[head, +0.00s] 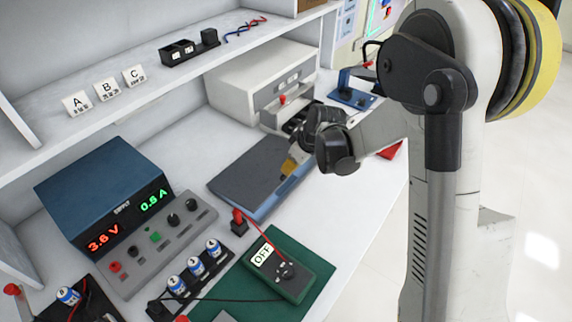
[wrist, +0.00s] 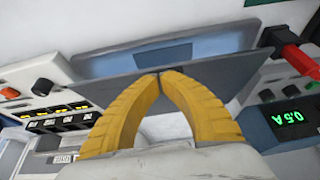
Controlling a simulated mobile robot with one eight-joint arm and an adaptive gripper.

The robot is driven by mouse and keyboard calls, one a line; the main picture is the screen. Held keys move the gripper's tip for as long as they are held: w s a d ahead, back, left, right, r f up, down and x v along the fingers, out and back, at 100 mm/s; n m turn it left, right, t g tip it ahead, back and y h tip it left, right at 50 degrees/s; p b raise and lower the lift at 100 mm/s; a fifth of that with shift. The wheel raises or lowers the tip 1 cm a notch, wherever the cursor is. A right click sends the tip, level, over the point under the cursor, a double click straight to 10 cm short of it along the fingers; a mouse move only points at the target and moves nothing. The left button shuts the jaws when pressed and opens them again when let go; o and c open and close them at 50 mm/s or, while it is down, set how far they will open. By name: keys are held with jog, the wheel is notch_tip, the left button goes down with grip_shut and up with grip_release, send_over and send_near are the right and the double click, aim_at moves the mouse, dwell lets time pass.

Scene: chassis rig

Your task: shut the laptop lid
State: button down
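The laptop (head: 243,172) lies on the white bench, with a dark grey panel on top and a blue strip along its front right side. In the wrist view a dark grey laptop panel (wrist: 215,80) crosses behind my fingertips, with a second panel bearing a blue area (wrist: 150,58) beyond it. The lid's exact angle is hard to tell. My gripper (head: 287,166) is over the laptop's right end. Its yellow fingers (wrist: 160,73) meet at the tips in the wrist view, with nothing visible between them. The tips are at or very near the grey panel; contact is unclear.
A blue power supply (head: 110,195) stands left of the laptop. A white drawer unit (head: 262,75) stands behind. A shelf (head: 150,78) runs along the back.

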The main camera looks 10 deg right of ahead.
jog(key=shift+s+d+f+b, duration=0.1)
jog(key=shift+f+b, duration=0.25)
jog(key=shift+f, duration=0.35)
jog(key=shift+s+d+f+b, duration=0.1)
jog(key=shift+f+b, duration=0.2)
jog(key=shift+f, duration=0.35)
notch_tip(320, 180, up, 5)
jog(key=p, duration=0.3)
jog(key=shift+a, duration=0.1)
jog(key=s+d+r+p, duration=0.4)
jog(key=s+d+r, duration=0.1)
jog(key=r, duration=0.1)
jog(key=w+a+r+g+h+p, duration=0.1)
jog(key=w+a+r+p, duration=0.3)
jog(key=b+x, duration=0.1)
jog(key=x, duration=0.3)
jog(key=b+x, duration=0.2)
jog(key=x, duration=0.3)
jog(key=s+b+x, duration=0.1)
jog(key=b+x, duration=0.1)
jog(key=x, duration=0.2)
jog(key=shift+d+f, duration=0.35)
jog(key=shift+f, duration=0.5)
